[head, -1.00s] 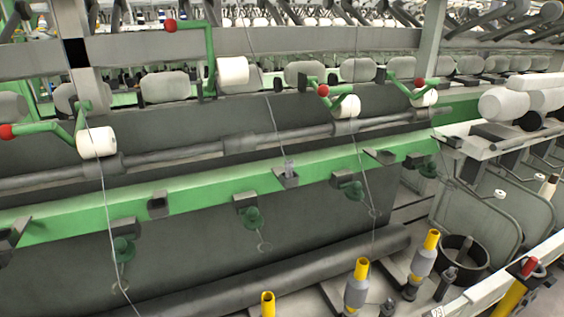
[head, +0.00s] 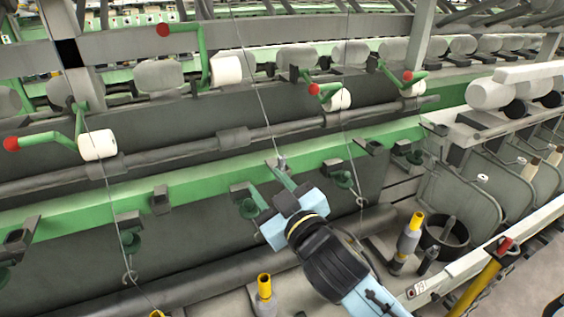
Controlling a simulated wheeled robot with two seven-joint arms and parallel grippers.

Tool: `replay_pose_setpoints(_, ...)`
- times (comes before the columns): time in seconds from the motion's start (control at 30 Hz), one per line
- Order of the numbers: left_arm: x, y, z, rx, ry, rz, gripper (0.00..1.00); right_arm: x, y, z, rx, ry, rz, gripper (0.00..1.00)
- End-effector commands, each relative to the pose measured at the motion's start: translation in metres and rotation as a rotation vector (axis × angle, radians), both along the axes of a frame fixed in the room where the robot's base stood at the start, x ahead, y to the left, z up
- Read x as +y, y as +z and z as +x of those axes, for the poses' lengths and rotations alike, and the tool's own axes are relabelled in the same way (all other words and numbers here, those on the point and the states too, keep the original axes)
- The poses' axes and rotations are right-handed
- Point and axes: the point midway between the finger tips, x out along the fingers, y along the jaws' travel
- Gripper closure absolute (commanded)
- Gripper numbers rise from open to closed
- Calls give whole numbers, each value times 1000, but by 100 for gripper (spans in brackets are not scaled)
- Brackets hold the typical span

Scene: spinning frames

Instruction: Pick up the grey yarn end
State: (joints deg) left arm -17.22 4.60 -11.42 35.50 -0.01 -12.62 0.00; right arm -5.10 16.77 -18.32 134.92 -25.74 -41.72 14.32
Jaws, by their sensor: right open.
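A thin grey yarn (head: 262,98) runs down from the top of the frame. Its lower end (head: 281,162) shows as a small grey piece at the green rail (head: 210,165). My right gripper (head: 259,176) reaches up from the lower right, its blue body below the rail. Its two fingers point up and left and are spread apart with nothing seen between them. One fingertip is close beside the yarn end in the picture; I cannot tell whether they touch. The holder under the yarn end is largely hidden by the gripper. My left gripper is not in view.
White bobbins (head: 98,145) sit on green arms with red knobs (head: 11,144) above the rail. Other yarns hang at left (head: 115,215) and right (head: 350,150). Yellow-topped spindles (head: 409,240) stand below, near a black round bin (head: 447,238). Dark panels lie behind.

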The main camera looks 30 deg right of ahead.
Motion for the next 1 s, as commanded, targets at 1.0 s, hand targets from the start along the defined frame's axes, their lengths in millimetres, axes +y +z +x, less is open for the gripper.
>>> replay_pose_setpoints(1.0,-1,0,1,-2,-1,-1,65,69,96,-8,-502,1614,-2029,59)
